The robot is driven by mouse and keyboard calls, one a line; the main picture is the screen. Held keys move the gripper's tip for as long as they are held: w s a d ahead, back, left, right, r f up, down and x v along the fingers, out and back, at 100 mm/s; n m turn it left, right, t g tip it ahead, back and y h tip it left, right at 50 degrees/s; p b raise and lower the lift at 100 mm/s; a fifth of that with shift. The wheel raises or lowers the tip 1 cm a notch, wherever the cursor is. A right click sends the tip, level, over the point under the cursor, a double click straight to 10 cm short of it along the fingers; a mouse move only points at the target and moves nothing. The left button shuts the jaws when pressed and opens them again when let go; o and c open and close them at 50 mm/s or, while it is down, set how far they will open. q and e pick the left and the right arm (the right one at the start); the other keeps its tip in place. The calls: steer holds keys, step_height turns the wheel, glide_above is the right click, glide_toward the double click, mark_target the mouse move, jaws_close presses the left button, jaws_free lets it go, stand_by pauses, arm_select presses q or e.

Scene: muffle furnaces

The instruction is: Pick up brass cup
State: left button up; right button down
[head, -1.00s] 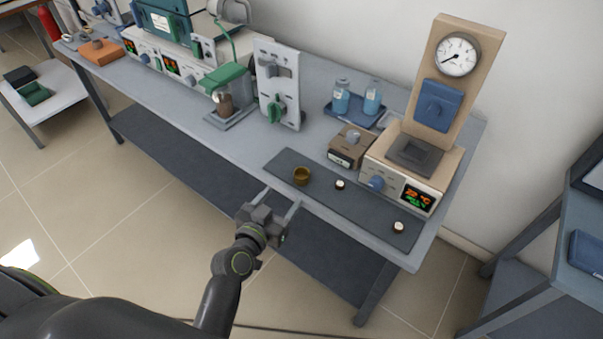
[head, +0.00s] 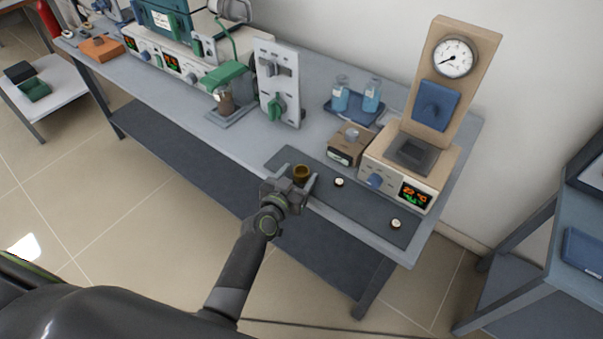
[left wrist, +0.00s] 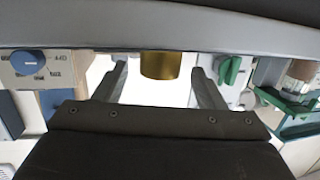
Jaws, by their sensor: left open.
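The brass cup (head: 301,173) stands upright on the dark mat (head: 371,213) near the front edge of the bench. My left gripper (head: 297,178) is open, and its two fingers reach to either side of the cup in the head view. In the left wrist view the cup (left wrist: 160,65) shows at the top, centred between the spread fingers (left wrist: 158,85). I cannot tell whether either finger touches it. My right gripper is not in view.
Two small white-topped items (head: 339,182) (head: 396,224) lie on the mat to the right. A small brown box device (head: 348,146) and a beige instrument with a gauge (head: 455,58) stand behind. A grey panel with green knob (head: 277,85) stands left.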

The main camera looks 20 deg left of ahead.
arm_select(q)
steer(key=shift+c, duration=0.2)
steer(key=c, duration=1)
steer(key=shift+c, duration=0.2)
